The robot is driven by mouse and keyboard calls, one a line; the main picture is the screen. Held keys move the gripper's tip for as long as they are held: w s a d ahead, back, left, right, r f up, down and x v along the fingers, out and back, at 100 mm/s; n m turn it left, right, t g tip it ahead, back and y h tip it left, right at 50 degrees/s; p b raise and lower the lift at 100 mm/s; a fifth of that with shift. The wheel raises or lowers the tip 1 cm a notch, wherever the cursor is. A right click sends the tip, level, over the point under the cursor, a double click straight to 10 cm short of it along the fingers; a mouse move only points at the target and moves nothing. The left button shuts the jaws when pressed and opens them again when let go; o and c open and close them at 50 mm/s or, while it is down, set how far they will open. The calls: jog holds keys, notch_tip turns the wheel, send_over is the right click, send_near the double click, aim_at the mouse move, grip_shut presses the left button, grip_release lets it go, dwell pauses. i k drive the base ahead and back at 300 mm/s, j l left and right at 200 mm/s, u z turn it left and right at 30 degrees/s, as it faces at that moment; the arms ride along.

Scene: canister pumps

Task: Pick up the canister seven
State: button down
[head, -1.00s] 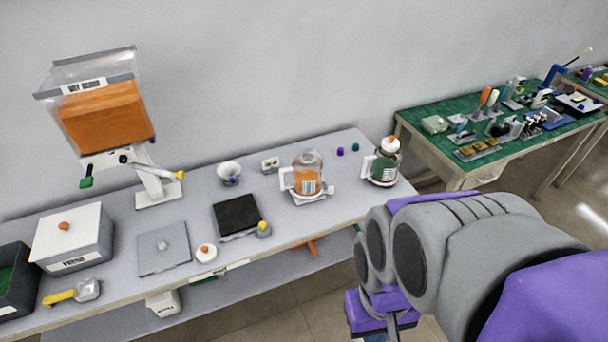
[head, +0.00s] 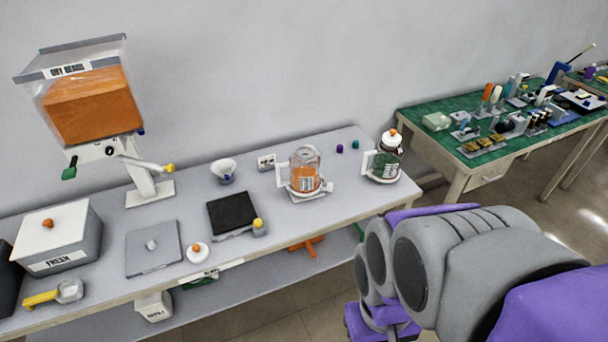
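Two clear canisters with white handles stand at the right end of the white table. The nearer one, an orange-filled canister (head: 304,176), sits on a white base and shows no white lid. The other, a dark green-filled canister (head: 383,161), has a white lid with an orange knob and stands close to the table's right end. Both have labels too small to read, so I cannot tell which is canister seven. My arm's grey and purple links fill the lower right, apart from both canisters. My gripper's fingers do not show.
The white table (head: 330,212) also holds a black pad (head: 233,212), a small white funnel (head: 223,170), a white-lidded grey box (head: 57,235) and an orange-filled hopper (head: 95,105) on a stand. A green-topped table (head: 478,138) with several small tools stands at right.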

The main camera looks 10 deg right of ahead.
aim_at(305, 180)
jog(key=i+l+u, duration=0.15)
jog(key=l, duration=0.15)
jog(key=i+l+u, duration=0.1)
jog(key=l, duration=0.25)
jog(key=i+l+u, duration=0.15)
jog(key=l, duration=0.2)
jog(key=l+u, duration=0.1)
jog(key=l, duration=0.25)
